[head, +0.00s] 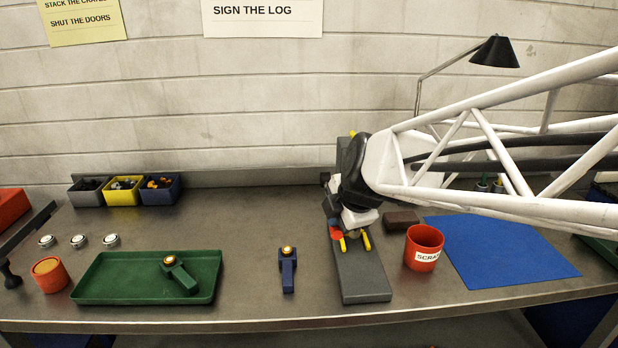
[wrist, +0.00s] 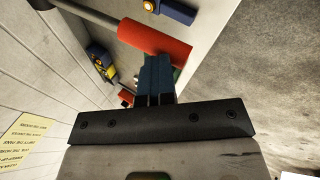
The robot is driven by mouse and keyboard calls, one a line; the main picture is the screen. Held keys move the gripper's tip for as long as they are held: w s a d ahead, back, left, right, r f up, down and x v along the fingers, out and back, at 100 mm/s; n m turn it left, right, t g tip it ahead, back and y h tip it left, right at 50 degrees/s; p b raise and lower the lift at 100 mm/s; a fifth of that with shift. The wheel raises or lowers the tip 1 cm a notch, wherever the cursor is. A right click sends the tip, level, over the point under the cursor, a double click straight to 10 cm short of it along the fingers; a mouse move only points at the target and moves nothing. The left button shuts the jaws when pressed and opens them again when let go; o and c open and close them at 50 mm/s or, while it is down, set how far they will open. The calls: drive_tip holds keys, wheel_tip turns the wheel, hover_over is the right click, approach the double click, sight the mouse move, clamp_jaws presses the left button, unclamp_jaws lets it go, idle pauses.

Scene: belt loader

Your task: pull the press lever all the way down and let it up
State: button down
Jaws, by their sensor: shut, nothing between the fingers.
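The press stands on a grey base (head: 362,278) right of the bench's middle, its upper part largely hidden behind my arm. The red grip of its lever (head: 336,233) shows low at the press's left side. In the wrist view the red grip (wrist: 155,38) lies across the fingertips, on a grey rod (wrist: 85,13) running to the upper left. My gripper (wrist: 155,62) is shut and empty, its blue fingers at the red grip. I cannot tell whether they touch it. The lever's exact angle is hidden.
A blue holder with a round-topped part (head: 288,268) stands left of the press. A green tray (head: 90,288) lies farther left. An orange-red scrap cup (head: 424,248), a brown block (head: 401,220) and a blue mat (head: 510,255) are to the right. Small bins (head: 123,192) stand at the back left.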

drive_tip(key=shift+s+f, duration=0.15)
drive_tip(key=shift+f, duration=0.65)
drive_tip(key=shift+r, duration=0.1)
drive_tip(key=shift+a+r, duration=0.1)
drive_tip(key=shift+r, duration=0.4)
drive_tip(key=r, duration=0.3)
drive_tip(key=shift+a+r, duration=0.3)
drive_tip(key=shift+r, duration=0.05)
drive_tip(key=s+v, duration=0.1)
drive_tip(key=v, duration=0.9)
drive_tip(key=shift+s+f, duration=0.25)
drive_tip(key=shift+f, duration=0.05)
drive_tip(key=shift+d, duration=0.1)
